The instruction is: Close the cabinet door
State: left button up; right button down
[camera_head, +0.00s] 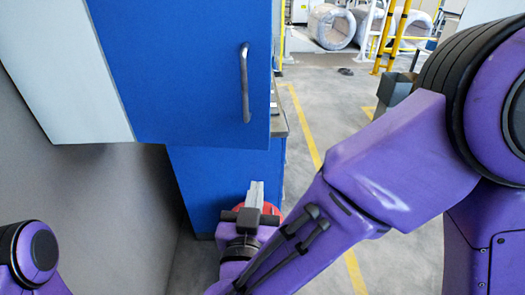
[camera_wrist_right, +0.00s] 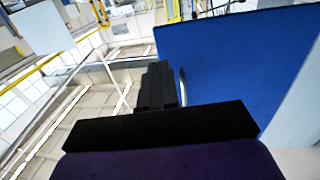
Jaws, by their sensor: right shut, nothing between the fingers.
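The cabinet door (camera_head: 190,70) is a blue panel with a vertical silver handle (camera_head: 245,82) near its right edge, at the upper left of the head view. The door also fills the right of the right wrist view (camera_wrist_right: 240,60), its handle partly hidden behind my fingers. How far the door stands open is unclear. My right gripper (camera_head: 255,192) is shut and empty, below the door and in front of the lower blue cabinet (camera_head: 215,185). In the right wrist view its dark fingers (camera_wrist_right: 157,82) show left of the door. My left gripper is out of view.
A pale panel (camera_head: 60,65) adjoins the door on the left. A worktop edge (camera_head: 279,122) shows right of the door. A red round thing (camera_head: 270,209) is partly hidden behind my right gripper. Open floor with yellow lines, wrapped coils (camera_head: 332,27) and yellow railings lie beyond.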

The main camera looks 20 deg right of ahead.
aim_at(263, 146)
jog(key=p+x, duration=0.3)
jog(key=x, duration=0.8)
jog(key=shift+w, duration=0.2)
jog(key=shift+w+d+f, duration=0.1)
jog(key=shift+w+d, duration=0.05)
jog(key=shift+w, duration=0.1)
